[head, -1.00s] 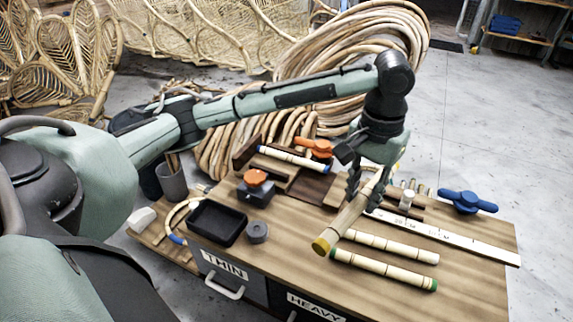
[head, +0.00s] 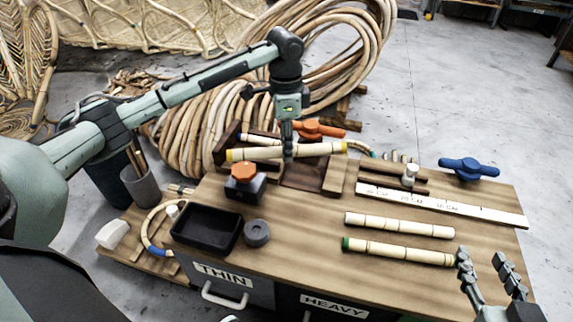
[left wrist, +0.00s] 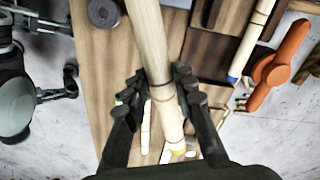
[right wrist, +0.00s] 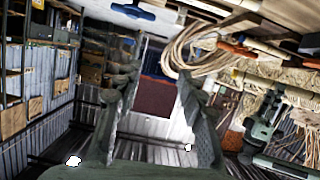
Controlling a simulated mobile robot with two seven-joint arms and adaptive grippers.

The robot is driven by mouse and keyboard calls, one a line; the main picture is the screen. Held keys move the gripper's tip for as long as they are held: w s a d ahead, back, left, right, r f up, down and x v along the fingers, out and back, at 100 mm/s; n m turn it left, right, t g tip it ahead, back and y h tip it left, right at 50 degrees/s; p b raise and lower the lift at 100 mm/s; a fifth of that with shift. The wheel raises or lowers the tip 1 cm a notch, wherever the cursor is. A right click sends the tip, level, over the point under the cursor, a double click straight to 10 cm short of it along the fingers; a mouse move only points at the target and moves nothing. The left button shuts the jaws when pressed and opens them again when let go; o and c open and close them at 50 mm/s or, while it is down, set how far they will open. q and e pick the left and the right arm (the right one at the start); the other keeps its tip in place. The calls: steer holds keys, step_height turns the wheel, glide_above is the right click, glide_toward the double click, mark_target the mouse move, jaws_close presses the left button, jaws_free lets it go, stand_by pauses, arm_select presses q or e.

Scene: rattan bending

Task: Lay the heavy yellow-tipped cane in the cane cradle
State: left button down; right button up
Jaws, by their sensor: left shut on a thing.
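The yellow-tipped cane (head: 255,154) is held nearly level by my left gripper (head: 288,154), which is shut around its middle. It lies across the view above a dark brown wooden frame (head: 303,178), which appears to be the cane cradle. I cannot tell whether the cane touches the frame. In the left wrist view the cane (left wrist: 151,40) runs between the fingers, with a yellow end beyond them. Another cane (head: 262,138) lies behind it in the frame; its blue end (left wrist: 233,78) shows in the left wrist view. My right gripper (head: 488,275) is open and empty at the lower right.
A pale cane (head: 400,225) and a green-tipped cane (head: 400,251) lie on the bench top. A white ruler (head: 440,205), a blue clamp handle (head: 468,169), a black tray (head: 207,229), a grey ring (head: 257,233) and an orange-knobbed block (head: 244,183) are around them.

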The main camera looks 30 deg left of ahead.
arm_select(q)
steer(key=w+a+f+m+b, duration=0.1)
steer(key=a+f+m, duration=0.3)
steer(key=a, duration=0.1)
steer(key=w+f+b, duration=0.1)
steer(key=w+f, duration=0.1)
steer(key=w, duration=0.2)
steer(key=w+f+b, duration=0.1)
steer(key=w+f, duration=0.1)
steer(key=w, duration=0.1)
steer(key=w+d+f+b, duration=0.1)
steer(key=w+f, duration=0.2)
steer(key=w, duration=0.1)
steer(key=shift+w+b, duration=0.35)
steer(key=shift+b, duration=0.05)
step_height(320, 180, down, 3)
steer(key=shift+f+b, duration=0.1)
steer(key=shift+b, duration=0.4)
steer(key=shift+f, duration=0.35)
arm_select(e)
steer(key=s+a+r+t+y, duration=0.1)
steer(key=s+r+t+y, duration=0.1)
steer(key=r+t, duration=0.4)
steer(key=s+a+r+t+y, duration=0.1)
steer(key=s+r+t+y, duration=0.2)
steer(key=r, duration=1.1)
steer(key=shift+s+a+t, duration=0.2)
steer(key=shift+a+t, duration=0.15)
steer(key=shift+t, duration=1.25)
